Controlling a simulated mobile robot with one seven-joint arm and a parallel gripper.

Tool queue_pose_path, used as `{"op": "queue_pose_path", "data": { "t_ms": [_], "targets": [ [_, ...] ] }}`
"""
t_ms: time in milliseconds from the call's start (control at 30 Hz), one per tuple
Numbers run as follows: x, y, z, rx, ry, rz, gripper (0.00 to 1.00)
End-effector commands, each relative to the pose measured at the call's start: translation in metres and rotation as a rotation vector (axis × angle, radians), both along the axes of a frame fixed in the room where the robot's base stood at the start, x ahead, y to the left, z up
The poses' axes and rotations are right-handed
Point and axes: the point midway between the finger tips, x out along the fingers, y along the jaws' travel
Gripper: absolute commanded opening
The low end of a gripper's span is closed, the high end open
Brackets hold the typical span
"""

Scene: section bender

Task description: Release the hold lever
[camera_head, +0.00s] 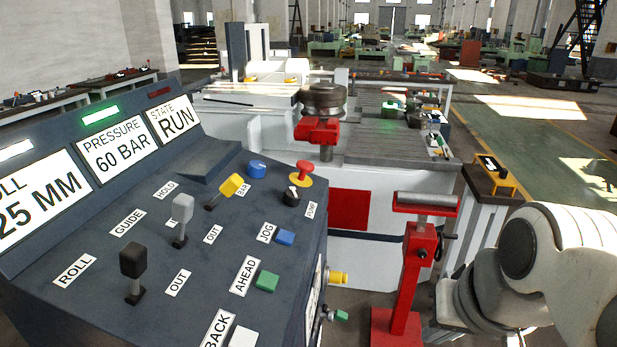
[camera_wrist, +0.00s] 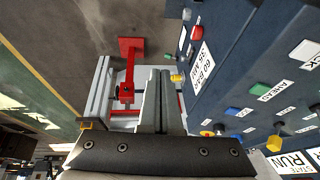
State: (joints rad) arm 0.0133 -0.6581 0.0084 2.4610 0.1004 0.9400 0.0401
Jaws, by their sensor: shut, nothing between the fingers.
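The hold lever (camera_head: 232,186) is the yellow-headed lever on the sloping console (camera_head: 120,300), right of the HOLD label (camera_head: 165,190) in the head view. Its yellow head leans up and to the right. My gripper (camera_wrist: 160,73) shows in the wrist view, with its fingers together and empty. It is apart from the console, whose face lies to the right there. The head view shows my arm at the lower right but not my gripper.
The grey guide lever (camera_head: 182,208) and black roll lever (camera_head: 132,260) stand nearer. A red stop button (camera_head: 302,172) and blue knob (camera_head: 257,169) are close to the hold lever. A red stand (camera_head: 405,275) rises between console and arm. Displays read 60 BAR and RUN.

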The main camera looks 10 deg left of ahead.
Motion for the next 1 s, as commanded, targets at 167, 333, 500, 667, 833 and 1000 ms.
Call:
{"op": "queue_pose_path", "data": {
  "t_ms": [167, 333, 500, 667, 833, 1000],
  "targets": [
    [0.013, 0.029, -0.005, 0.173, 0.161, -0.102, 0.0],
    [0.028, 0.058, -0.007, 0.336, 0.313, -0.203, 0.0],
    [0.045, 0.086, -0.007, 0.498, 0.469, -0.305, 0.0],
    [0.065, 0.11, -0.005, 0.648, 0.615, -0.401, 0.0],
    [0.091, 0.134, -0.002, 0.808, 0.773, -0.503, 0.0],
    [0.121, 0.152, 0.001, 0.971, 0.931, -0.605, 0.0]
  ]
}}
